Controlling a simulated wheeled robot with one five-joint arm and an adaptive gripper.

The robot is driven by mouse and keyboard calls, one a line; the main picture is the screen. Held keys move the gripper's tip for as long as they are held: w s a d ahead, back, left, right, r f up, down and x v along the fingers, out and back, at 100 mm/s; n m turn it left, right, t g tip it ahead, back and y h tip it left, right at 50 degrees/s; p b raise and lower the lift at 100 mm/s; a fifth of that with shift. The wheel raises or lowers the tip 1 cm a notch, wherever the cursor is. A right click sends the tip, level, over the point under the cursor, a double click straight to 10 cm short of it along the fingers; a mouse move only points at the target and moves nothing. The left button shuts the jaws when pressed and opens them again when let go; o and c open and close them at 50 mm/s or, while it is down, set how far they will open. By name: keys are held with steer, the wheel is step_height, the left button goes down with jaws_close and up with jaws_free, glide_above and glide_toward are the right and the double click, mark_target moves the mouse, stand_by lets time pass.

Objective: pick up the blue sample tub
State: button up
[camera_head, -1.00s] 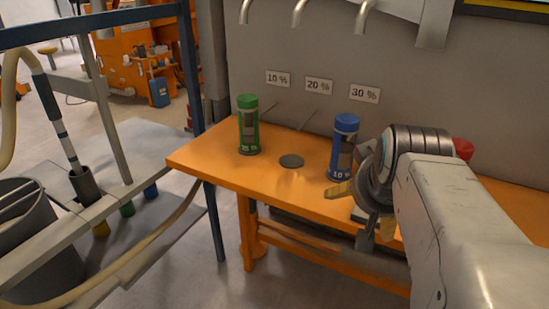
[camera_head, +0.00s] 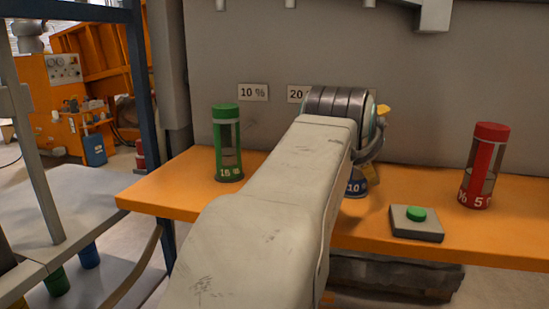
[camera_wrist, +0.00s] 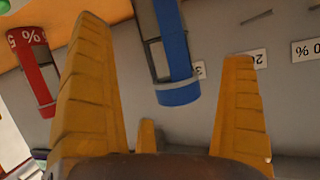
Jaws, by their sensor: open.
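In the wrist view the blue tub (camera_wrist: 178,92) appears upside down between my gripper's yellow fingers, with a gap on each side. My gripper (camera_wrist: 170,95) is open and empty. In the head view my gripper is largely hidden behind the wrist, with one yellow fingertip (camera_head: 383,111) showing above the tub.
A green tub (camera_head: 227,145) stands left on the orange bench (camera_head: 165,190). A red tub (camera_head: 484,165) stands at right, also in the wrist view (camera_wrist: 33,70). A grey box with a green button (camera_head: 416,214) lies near the front edge. A grey wall rises behind.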

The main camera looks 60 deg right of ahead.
steer(key=shift+b+x, duration=0.95)
steer(key=shift+x, duration=2.45)
steer(key=c, duration=1.1)
steer(key=shift+c, duration=0.3)
steer(key=shift+r, duration=0.2)
